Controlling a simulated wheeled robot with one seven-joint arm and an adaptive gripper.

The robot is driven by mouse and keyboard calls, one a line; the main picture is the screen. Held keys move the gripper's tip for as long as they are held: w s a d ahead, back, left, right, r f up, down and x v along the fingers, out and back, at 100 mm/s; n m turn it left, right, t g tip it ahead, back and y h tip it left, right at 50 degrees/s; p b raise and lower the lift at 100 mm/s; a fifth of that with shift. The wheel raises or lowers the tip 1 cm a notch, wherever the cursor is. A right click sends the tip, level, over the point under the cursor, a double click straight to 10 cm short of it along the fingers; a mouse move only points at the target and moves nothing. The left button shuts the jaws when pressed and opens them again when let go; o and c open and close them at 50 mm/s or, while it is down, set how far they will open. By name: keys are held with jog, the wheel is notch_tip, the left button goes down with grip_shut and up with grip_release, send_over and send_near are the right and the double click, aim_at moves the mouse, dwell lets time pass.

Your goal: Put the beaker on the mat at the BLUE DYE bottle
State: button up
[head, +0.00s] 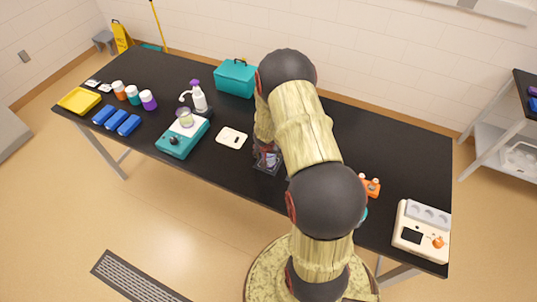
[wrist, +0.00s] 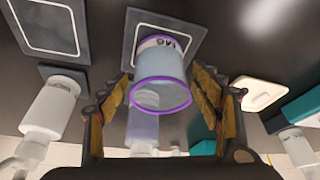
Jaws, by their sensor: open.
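A clear beaker (wrist: 161,92) with a purple rim stands on a dark, pale-edged mat (wrist: 187,22) in the wrist view. My gripper (wrist: 163,80) is open, with one finger on each side of the beaker; I cannot tell whether they touch it. In the head view my gripper (head: 267,157) is low over a mat (head: 268,169), and my arm hides much of the table there. I cannot identify the BLUE DYE bottle.
On the black table (head: 410,160), a white plate (head: 231,138) lies left of my gripper. Further left is a teal device (head: 176,143) bearing a jar. A spray bottle (head: 199,101) and a teal toolbox (head: 235,80) stand behind. A cream device (head: 420,230) is at right.

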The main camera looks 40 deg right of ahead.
jog(key=shift+r, duration=0.1)
jog(key=shift+r+p, duration=0.15)
jog(key=shift+p, duration=0.15)
jog(key=s+a+r+n+t+h+p, duration=0.15)
jog(key=a+r, duration=0.25)
jog(key=r, duration=0.8)
jog(key=s+a+r+n, duration=0.15)
jog(key=a+r, duration=0.25)
jog(key=r, duration=0.8)
jog(key=s+a+r+p, duration=0.15)
jog(key=a+r, duration=0.25)
jog(key=r, duration=0.8)
jog(key=s+a+r+n+y, duration=0.2)
jog(key=s+a+r, duration=0.3)
jog(key=s+a, duration=0.3)
jog(key=s+a+r+n+t+y+b, duration=0.1)
jog(key=s+a+r+n+y, duration=0.2)
jog(key=s+a+r+n, duration=0.2)
jog(key=s+a+r, duration=0.1)
jog(key=s+a, duration=0.2)
jog(key=a, duration=0.3)
jog(key=shift+s, duration=0.35)
